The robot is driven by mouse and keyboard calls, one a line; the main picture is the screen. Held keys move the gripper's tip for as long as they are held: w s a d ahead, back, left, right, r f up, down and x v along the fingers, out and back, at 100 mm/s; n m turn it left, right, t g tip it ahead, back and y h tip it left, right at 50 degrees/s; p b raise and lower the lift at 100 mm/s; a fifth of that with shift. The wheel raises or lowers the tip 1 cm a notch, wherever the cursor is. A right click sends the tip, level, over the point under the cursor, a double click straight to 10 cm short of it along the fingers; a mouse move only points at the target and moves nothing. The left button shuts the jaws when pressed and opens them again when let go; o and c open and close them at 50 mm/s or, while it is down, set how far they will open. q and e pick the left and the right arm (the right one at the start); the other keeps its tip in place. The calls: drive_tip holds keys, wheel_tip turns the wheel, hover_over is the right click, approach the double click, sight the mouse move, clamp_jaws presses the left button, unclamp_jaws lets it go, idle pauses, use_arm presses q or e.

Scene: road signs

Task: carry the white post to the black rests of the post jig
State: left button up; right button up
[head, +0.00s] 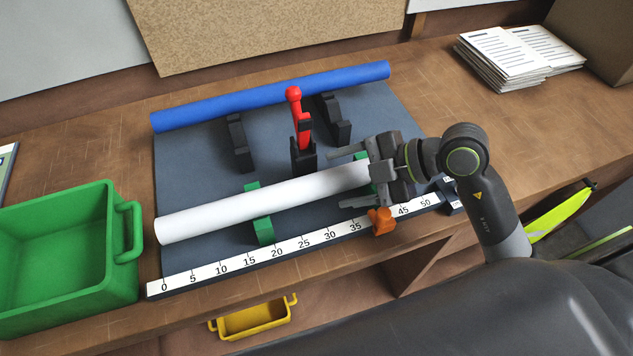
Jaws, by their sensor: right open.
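The white post (225,209) lies across the green rests (258,212) on the dark jig board (200,180), along the front ruler. The black rests (238,143) of the jig stand farther back, with a second one (335,120) to the right; both appear empty. My right gripper (340,179) is open at the right end of the white post, one finger on its far side and one on its near side. The gripper hides that end, so I cannot tell whether the fingers touch it. My left gripper is not in view.
A blue post (270,96) lies along the board's back edge. A red-handled tool (296,108) stands upright in a black holder between the black rests. An orange piece (381,220) sits at the ruler (250,259). A green bin (60,250) is left; papers (505,55) lie back right.

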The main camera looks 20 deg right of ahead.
sight(334, 181)
drive_tip(key=shift+x, duration=1.95)
drive_tip(key=shift+s+a, duration=0.1)
drive_tip(key=shift+s, duration=0.05)
drive_tip(key=c, duration=1.3)
drive_tip(key=shift+r, duration=0.1)
clamp_jaws()
